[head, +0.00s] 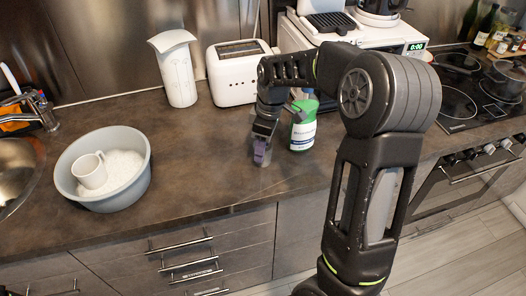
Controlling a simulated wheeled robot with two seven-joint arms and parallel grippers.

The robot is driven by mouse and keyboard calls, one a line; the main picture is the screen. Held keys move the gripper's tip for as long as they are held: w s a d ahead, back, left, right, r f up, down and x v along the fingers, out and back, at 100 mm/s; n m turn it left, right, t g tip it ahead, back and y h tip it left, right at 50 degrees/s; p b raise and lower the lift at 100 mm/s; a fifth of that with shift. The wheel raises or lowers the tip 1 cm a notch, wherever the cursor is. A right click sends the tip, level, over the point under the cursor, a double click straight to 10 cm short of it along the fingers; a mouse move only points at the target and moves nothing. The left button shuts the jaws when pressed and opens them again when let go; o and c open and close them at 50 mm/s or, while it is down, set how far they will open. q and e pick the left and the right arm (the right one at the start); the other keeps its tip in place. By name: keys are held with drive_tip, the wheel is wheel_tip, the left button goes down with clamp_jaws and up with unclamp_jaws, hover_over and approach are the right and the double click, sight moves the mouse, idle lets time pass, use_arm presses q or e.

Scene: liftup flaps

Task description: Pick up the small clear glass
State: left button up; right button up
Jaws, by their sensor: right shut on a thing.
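My right gripper (261,151) reaches down to the counter, left of the green and white bottle. It is shut on what appears to be the small clear glass, low at the counter surface. The glass is faint and mostly hidden by the purple-tipped fingers, so its outline is hard to make out. I cannot tell whether it touches the counter. My left gripper is out of view.
The green and white bottle (303,133) stands just right of my right gripper. A grey basin (143,176) holding a white mug (90,172) is at left. The counter (205,160) between is clear.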

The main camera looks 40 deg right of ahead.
drive_tip(key=shift+r, duration=0.1)
wheel_tip(320, 180, up, 10)
drive_tip(key=shift+f+b, duration=0.1)
drive_tip(key=shift+b, duration=0.4)
drive_tip(key=shift+a, duration=0.1)
idle(0.4)
drive_tip(key=w+a+r+p, duration=0.3)
drive_tip(key=w+a+p, duration=0.15)
drive_tip(key=a, duration=0.35)
drive_tip(key=w+a+r+p, duration=0.4)
drive_tip(key=a+p, duration=0.1)
drive_tip(key=a, duration=0.3)
drive_tip(key=w+a+f, duration=0.1)
drive_tip(key=w+a, duration=0.3)
drive_tip(key=a, duration=0.4)
drive_tip(key=w+a+f, duration=0.1)
drive_tip(key=w+a, duration=0.2)
drive_tip(key=a, duration=0.6)
drive_tip(key=shift+w, duration=0.35)
drive_tip(key=shift+a+f, duration=0.1)
drive_tip(key=shift+f, duration=0.1)
